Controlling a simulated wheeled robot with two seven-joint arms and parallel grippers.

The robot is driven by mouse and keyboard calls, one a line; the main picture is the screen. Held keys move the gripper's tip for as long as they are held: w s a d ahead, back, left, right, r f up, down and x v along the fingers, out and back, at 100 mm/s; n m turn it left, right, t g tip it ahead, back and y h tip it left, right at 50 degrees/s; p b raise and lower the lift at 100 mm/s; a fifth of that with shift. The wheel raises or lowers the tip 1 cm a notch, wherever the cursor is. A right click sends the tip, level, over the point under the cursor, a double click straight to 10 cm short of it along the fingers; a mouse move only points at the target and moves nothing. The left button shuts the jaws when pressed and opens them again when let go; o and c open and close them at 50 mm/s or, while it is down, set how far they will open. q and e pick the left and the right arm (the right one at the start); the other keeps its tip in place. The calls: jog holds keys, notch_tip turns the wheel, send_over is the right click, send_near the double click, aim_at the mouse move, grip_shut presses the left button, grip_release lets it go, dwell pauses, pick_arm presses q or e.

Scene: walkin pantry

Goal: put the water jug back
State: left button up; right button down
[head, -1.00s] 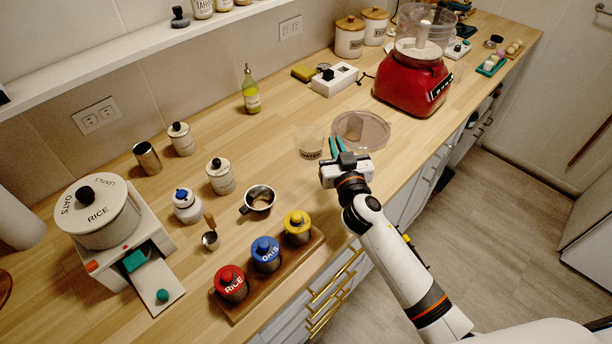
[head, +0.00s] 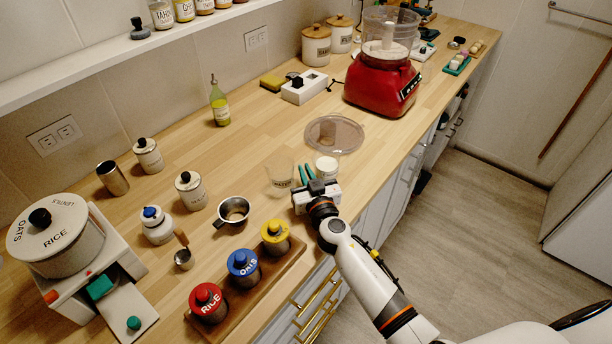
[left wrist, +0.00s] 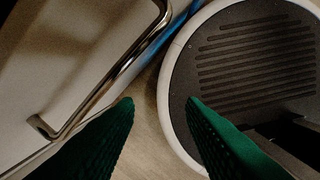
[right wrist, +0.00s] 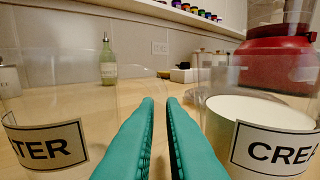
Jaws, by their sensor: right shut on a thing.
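The water jug (head: 280,180) is a small clear vessel with a label, near the counter's front, left of my right gripper (head: 304,174). In the right wrist view its label (right wrist: 45,146) shows at the left, partly cut off. My right gripper is shut on the water jug; the gripped part is clear and hard to see between the fingers (right wrist: 160,105). Whether the jug touches the counter, I cannot tell. A clear jug labelled CREAM (head: 327,167) stands just right of the fingers. My left gripper (left wrist: 160,105) is open and empty, low beside the cabinet front.
A round clear tray-like disc (head: 335,134) lies behind the jugs. Red, blue and yellow-lidded jars (head: 243,265) stand on a board at the front, left of my right arm. A metal cup (head: 233,211) is left of the water jug. A red food processor (head: 382,85) stands farther back.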

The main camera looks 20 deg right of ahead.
jog(key=c, duration=1.8)
grip_release()
jog(key=shift+r, duration=0.1)
jog(key=s+b, duration=0.2)
jog(key=s, duration=0.9)
jog(key=shift+s, duration=0.55)
